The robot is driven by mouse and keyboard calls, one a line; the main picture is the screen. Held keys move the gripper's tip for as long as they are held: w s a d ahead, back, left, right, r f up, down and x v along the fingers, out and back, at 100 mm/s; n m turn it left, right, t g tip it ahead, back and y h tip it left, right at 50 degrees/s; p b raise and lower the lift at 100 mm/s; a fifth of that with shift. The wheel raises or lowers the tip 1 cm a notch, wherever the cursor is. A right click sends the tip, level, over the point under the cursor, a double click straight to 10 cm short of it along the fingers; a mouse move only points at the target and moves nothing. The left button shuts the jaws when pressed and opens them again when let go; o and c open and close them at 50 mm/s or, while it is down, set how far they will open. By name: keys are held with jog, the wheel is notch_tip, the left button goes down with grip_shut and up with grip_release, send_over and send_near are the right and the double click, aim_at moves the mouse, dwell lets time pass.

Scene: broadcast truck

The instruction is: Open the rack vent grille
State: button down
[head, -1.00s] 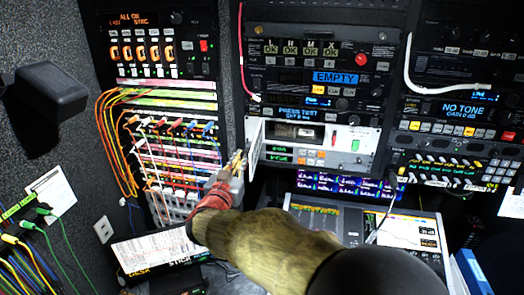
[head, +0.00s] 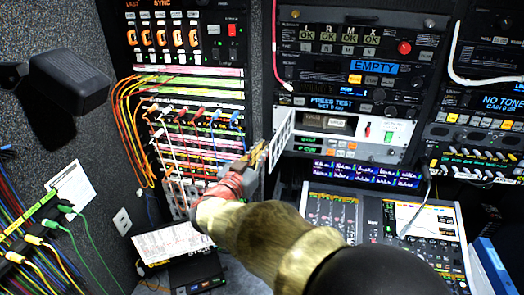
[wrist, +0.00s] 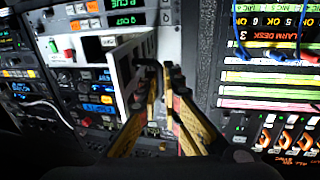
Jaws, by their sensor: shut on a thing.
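The rack vent grille (head: 282,141) is a small white slotted panel at the left side of a white-faced rack unit (head: 372,133). It stands swung out from the rack face, showing its slots edge-on in the head view. In the wrist view the grille (wrist: 122,72) is a white panel left of the fingers. The exact contact is partly hidden by the fingers.
A patch bay (head: 195,140) with coloured cables stands left of my gripper. A mixing console (head: 385,215) lies below the rack at the right.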

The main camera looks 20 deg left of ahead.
jog(key=c, duration=2)
grip_release()
jog(key=shift+w, duration=0.1)
jog(key=s, duration=0.8)
jog(key=s+a, duration=0.1)
jog(key=s, duration=0.3)
jog(key=shift+a, duration=0.1)
